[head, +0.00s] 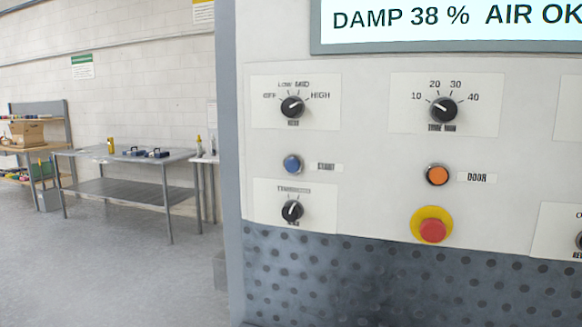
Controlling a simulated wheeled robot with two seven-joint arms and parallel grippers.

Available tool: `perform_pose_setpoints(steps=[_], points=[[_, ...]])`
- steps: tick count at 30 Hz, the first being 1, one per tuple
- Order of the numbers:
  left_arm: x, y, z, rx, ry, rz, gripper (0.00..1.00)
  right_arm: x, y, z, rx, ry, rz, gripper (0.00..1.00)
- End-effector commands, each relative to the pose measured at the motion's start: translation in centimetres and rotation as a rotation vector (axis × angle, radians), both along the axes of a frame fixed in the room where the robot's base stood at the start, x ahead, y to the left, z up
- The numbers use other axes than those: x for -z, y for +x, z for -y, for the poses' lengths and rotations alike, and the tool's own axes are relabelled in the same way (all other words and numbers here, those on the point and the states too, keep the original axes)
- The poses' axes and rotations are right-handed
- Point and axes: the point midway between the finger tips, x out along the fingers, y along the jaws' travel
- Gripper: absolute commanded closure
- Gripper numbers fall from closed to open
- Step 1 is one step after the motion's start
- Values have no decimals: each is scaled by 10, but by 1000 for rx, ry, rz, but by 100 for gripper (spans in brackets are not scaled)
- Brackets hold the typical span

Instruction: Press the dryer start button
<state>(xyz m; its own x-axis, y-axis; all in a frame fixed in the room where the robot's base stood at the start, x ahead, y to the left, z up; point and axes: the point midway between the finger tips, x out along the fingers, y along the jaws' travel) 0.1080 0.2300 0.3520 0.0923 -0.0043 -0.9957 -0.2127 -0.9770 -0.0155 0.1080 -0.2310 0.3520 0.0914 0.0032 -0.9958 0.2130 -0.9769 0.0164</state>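The dryer's start button is a round blue button (293,164) on the light control panel, with a "START" label (326,167) to its right. It sits between a knob marked OFF, LOW, MID, HIGH (292,107) above and another black knob (292,210) below. The display (450,18) at the top reads "DAMP 38 %  AIR OK". Neither of my grippers shows in the head view.
An orange button (437,174) labelled DOOR and a red mushroom button on a yellow ring (432,229) are to the right. A timer knob (443,109) is above them. A metal table (115,190) and a shelf with a cardboard box (27,133) stand at left, with open floor (110,275) in front.

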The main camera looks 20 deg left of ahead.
Motion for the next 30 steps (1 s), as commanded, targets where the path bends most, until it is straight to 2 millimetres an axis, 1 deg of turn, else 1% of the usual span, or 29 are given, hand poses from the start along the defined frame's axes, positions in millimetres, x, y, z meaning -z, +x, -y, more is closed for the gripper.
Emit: perform_pose_setpoints(steps=[1, 3, 30], points=[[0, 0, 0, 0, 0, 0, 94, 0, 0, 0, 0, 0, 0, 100], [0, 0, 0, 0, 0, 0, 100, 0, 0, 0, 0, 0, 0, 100], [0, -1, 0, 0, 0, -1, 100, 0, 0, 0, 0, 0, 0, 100]])
